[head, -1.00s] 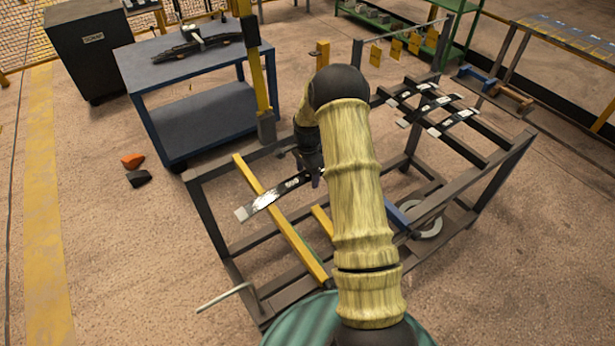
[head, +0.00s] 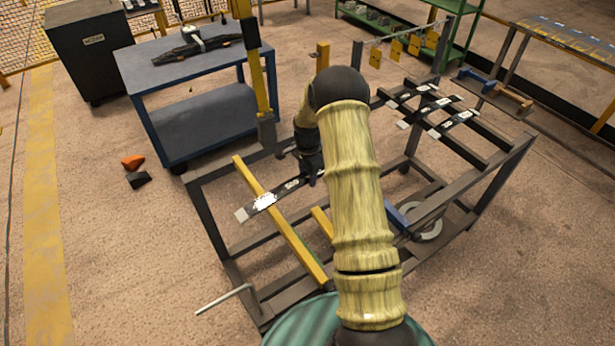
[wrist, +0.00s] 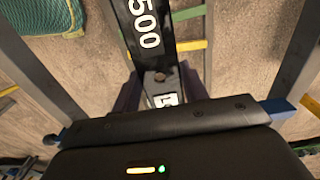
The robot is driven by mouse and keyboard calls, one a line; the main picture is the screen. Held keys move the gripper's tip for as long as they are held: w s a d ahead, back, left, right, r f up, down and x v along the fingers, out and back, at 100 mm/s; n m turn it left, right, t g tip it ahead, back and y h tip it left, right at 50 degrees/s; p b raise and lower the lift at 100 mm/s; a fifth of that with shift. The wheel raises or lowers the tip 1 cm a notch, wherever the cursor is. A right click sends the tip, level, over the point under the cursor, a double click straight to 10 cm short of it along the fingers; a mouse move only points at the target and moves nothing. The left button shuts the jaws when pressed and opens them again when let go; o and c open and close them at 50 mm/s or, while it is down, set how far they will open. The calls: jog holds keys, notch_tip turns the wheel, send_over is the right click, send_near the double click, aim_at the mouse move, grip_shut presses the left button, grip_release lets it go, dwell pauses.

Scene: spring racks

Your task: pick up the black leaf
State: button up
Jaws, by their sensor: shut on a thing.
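The black leaf (head: 283,190) is a long dark strip with white lettering, a bright glare patch and a pale end. In the head view it lies across or just above the yellow bar of the rack; I cannot tell if it touches. My gripper (head: 313,172) is at its right part, partly hidden by my arm. In the wrist view the leaf (wrist: 142,30) shows "500" and a white label, and runs between the two dark fingers of my gripper (wrist: 160,90). The gripper is shut on it. The leaf's far right end is hidden.
Several similar dark leaves (head: 440,108) lie on the right side of the dark frame rack (head: 215,215). A yellow bar (head: 285,232) crosses its left side. A blue table (head: 180,65) with a leaf bundle stands behind left. Open floor lies left.

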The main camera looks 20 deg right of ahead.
aim_at(307, 176)
notch_tip(307, 176, up, 10)
jog(key=b, duration=0.1)
dwell(0.4)
jog(key=shift+w+r, duration=0.1)
jog(key=shift+r, duration=0.05)
dwell(0.4)
